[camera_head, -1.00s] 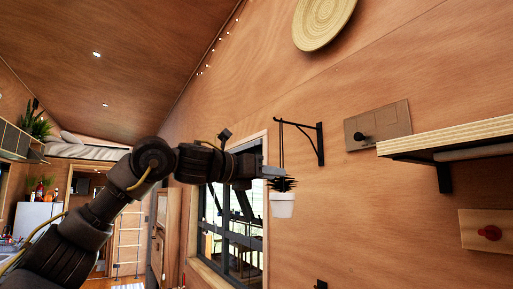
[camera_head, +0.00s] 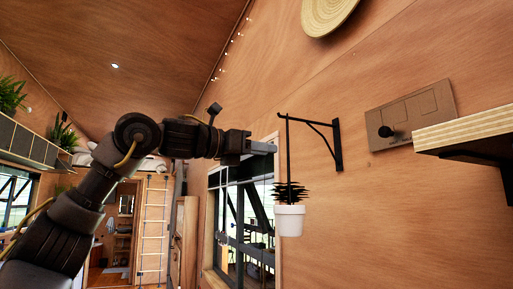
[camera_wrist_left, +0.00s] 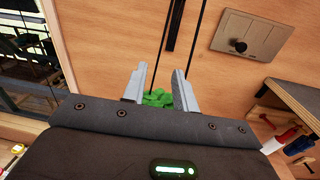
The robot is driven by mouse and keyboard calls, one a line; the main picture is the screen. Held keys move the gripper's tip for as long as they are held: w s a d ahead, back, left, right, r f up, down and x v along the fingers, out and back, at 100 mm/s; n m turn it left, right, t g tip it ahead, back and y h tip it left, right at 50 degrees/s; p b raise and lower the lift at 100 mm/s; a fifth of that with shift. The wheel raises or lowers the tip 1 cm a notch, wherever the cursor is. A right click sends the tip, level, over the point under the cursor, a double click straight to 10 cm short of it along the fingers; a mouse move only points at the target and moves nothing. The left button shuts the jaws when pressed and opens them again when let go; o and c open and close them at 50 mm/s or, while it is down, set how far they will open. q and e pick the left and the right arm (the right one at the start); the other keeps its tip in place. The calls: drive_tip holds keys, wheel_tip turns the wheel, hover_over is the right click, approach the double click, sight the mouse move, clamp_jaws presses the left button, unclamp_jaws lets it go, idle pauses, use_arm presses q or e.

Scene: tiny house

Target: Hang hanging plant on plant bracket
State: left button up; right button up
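The hanging plant, a white pot (camera_head: 289,220) with dark spiky leaves (camera_head: 290,191), hangs upright beneath the outer end of the black plant bracket (camera_head: 325,139) on the wood wall. Its dark cords run up to the bracket's tip, and it appears to hang from there. My left gripper (camera_head: 272,147) is just left of the cords, above the leaves. In the left wrist view its fingers (camera_wrist_left: 160,72) are apart, with green leaves (camera_wrist_left: 158,98) showing beyond the gap and two cords rising past them. Whether a finger touches a cord cannot be told. My right gripper is out of view.
A window (camera_head: 240,225) is behind and below my left arm. A switch panel (camera_head: 410,114) with a dark knob and a wooden shelf (camera_head: 470,130) are right of the bracket. A round woven disc (camera_head: 328,14) hangs above.

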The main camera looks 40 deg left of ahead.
use_arm(q)
drive_tip(key=p+x, duration=0.4)
drive_tip(key=x, duration=0.5)
drive_tip(key=shift+w, duration=0.35)
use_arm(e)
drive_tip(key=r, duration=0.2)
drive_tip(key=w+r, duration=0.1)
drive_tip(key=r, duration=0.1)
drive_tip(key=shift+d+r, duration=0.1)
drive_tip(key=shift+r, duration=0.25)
use_arm(q)
drive_tip(key=shift+f, duration=0.1)
clamp_jaws()
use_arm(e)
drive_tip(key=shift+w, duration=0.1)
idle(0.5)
use_arm(q)
unclamp_jaws()
